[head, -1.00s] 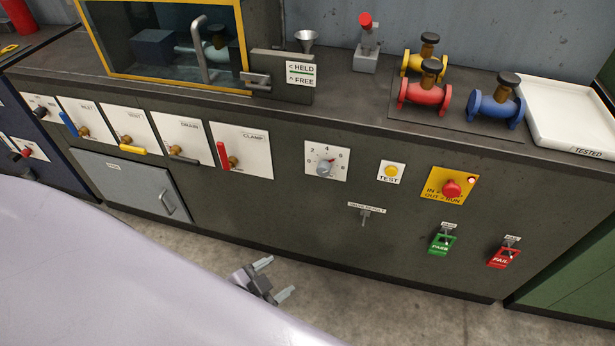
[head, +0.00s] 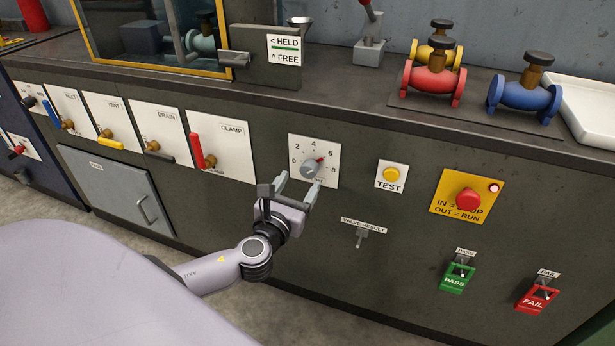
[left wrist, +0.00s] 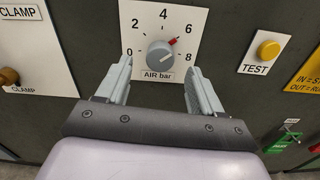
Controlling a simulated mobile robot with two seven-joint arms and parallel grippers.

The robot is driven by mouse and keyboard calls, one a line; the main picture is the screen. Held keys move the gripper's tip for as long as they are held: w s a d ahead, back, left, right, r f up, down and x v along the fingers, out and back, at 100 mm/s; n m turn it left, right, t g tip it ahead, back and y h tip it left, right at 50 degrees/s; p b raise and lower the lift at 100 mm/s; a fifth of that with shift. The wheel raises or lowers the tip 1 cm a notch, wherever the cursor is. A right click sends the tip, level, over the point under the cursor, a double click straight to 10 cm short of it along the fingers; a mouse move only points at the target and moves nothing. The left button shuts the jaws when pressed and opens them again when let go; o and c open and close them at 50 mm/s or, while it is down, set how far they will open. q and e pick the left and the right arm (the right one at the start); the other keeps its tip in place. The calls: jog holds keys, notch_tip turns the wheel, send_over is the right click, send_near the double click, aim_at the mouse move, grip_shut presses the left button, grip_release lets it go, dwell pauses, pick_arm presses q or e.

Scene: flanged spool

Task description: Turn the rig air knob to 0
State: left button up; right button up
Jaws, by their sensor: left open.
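The air knob (head: 311,168) is a grey round dial on a white plate marked 0 to 8 on the bench front. In the left wrist view the knob (left wrist: 160,55) sits above the label "AIR bar". Its red pointer mark is at about 6, up and to the right. My left gripper (head: 296,188) is open, its fingers pointing at the plate just below the knob. In the left wrist view the fingers (left wrist: 158,85) stand to the left and right of the knob's lower side, apart from it. My right gripper is not in view.
The clamp lever (head: 197,150) with a red handle is left of the dial. The yellow TEST button (head: 391,174) and red stop button (head: 468,198) are to its right. A small valve result toggle (head: 360,237) is below right. Coloured valves stand on the bench top.

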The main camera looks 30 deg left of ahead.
aim_at(308, 171)
pick_arm(q)
jog(key=shift+b+x, duration=0.5)
jog(key=shift+x, duration=2.55)
jog(key=shift+d, duration=0.1)
jog(key=c, duration=1)
